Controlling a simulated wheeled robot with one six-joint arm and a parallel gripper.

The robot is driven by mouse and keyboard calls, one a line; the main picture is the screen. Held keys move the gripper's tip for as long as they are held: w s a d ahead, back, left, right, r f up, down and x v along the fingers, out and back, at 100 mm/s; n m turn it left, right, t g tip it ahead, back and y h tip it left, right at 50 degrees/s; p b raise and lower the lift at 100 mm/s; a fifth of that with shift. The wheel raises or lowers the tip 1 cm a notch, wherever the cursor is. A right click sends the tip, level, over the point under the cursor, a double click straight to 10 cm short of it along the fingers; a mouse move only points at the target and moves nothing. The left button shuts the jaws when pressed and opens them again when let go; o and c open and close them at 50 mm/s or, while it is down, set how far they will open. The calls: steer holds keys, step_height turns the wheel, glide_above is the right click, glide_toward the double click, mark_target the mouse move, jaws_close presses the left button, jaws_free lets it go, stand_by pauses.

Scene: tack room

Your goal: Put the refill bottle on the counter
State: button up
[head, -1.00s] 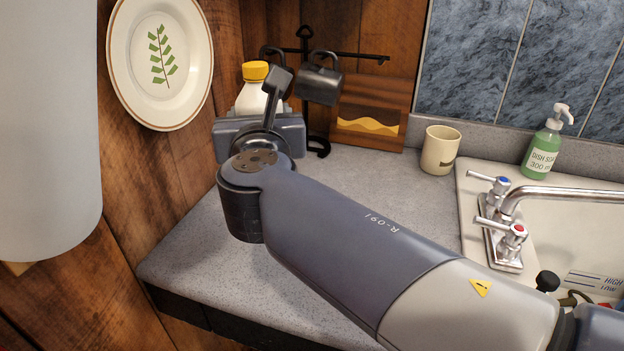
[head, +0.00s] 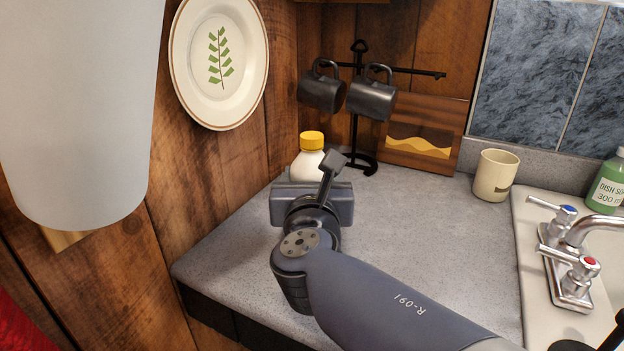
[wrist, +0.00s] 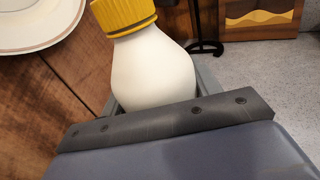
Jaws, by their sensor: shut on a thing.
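The refill bottle (head: 308,165) is white with a yellow cap. It stands behind my gripper (head: 312,200) in the head view, near the wooden wall at the counter's back left. In the wrist view the bottle (wrist: 150,70) sits between the jaws of my gripper (wrist: 155,105), which is shut on it, and looks tilted in that picture. The gripper hides the bottle's lower part, so I cannot tell whether its base touches the counter. The grey speckled counter (head: 420,235) spreads around and right of the gripper.
A black mug stand (head: 358,110) with two dark mugs (head: 371,98) is just behind the bottle. A wooden board (head: 424,135) leans at the back. A beige cup (head: 495,175), faucet (head: 572,265) and green soap bottle (head: 608,187) are right. A plate (head: 219,65) hangs on the left wall.

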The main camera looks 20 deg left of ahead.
steer(key=o, duration=1.4)
steer(key=shift+f, duration=0.1)
steer(key=shift+s+r, duration=0.15)
steer(key=shift+r, duration=0.05)
steer(key=p+v, duration=0.1)
steer(key=v, duration=1)
steer(key=shift+s+d, duration=0.2)
steer(key=shift+s, duration=0.15)
